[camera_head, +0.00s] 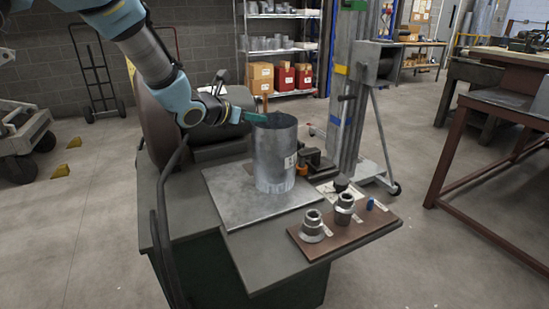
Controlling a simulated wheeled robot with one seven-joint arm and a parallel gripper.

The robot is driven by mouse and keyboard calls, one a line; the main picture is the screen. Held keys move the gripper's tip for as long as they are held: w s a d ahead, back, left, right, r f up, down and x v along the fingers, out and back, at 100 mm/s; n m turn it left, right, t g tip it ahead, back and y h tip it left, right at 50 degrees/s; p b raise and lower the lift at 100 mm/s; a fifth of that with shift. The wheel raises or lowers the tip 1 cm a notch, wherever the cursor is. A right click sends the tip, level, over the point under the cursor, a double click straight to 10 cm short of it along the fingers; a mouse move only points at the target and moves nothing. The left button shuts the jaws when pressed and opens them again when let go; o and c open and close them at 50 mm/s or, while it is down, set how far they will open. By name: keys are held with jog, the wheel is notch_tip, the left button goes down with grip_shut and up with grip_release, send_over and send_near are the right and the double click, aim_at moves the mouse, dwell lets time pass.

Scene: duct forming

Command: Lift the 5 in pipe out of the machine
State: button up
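The pipe (274,158) is a grey metal cylinder with a small white label on its right side. It stands upright on the square metal plate (228,200) of the machine (185,225). My arm reaches in from the upper left. My gripper (262,117), with green fingers, is at the left part of the pipe's top rim. The fingers overlap the rim in this view. I cannot tell whether they are closed on the wall or only beside it.
A brown board (345,229) with metal fittings sits at the machine's front right. A grey lift column (347,100) stands behind the pipe. A workbench (500,105) is at the right. A hand truck (97,80) and shelves (285,45) are at the back. Floor is clear at front left.

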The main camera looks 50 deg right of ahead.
grip_shut()
jog(key=shift+a+f, duration=0.1)
jog(key=shift+f, duration=0.05)
dwell(0.9)
